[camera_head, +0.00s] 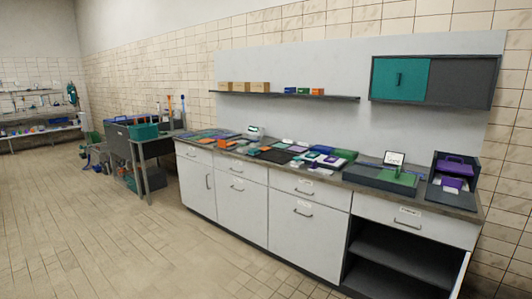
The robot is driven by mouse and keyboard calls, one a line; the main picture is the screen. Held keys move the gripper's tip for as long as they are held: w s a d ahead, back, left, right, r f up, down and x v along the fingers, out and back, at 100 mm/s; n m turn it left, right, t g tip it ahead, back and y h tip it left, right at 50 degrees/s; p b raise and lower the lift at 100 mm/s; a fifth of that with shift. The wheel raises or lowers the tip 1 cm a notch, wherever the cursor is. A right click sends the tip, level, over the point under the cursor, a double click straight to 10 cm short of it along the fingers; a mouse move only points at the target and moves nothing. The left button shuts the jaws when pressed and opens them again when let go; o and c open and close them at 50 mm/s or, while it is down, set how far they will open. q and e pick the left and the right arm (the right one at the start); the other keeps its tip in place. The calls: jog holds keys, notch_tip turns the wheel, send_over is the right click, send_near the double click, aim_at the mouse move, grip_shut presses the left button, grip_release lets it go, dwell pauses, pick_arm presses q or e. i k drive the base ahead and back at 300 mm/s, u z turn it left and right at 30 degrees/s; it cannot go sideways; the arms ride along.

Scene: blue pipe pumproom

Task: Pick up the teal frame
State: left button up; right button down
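I cannot make out a teal frame for certain. Several small flat pieces in teal, purple, orange, green and blue lie crowded along the counter (322,176), too small to tell apart by shape. Flat teal and purple pieces (207,134) lie at the counter's left end. Neither of my grippers is in view.
A wall cabinet with a teal door (385,78) hangs at the right. A shelf (330,97) holds boxes. A green piece (398,178) and a dark bin with purple items (452,184) stand at the counter's right. A teal crate (145,132) stands left. Floor ahead is clear.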

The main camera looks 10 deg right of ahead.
aim_at(311, 155)
jog(key=u, duration=0.35)
jog(key=i, duration=2.3)
jog(key=z, duration=0.5)
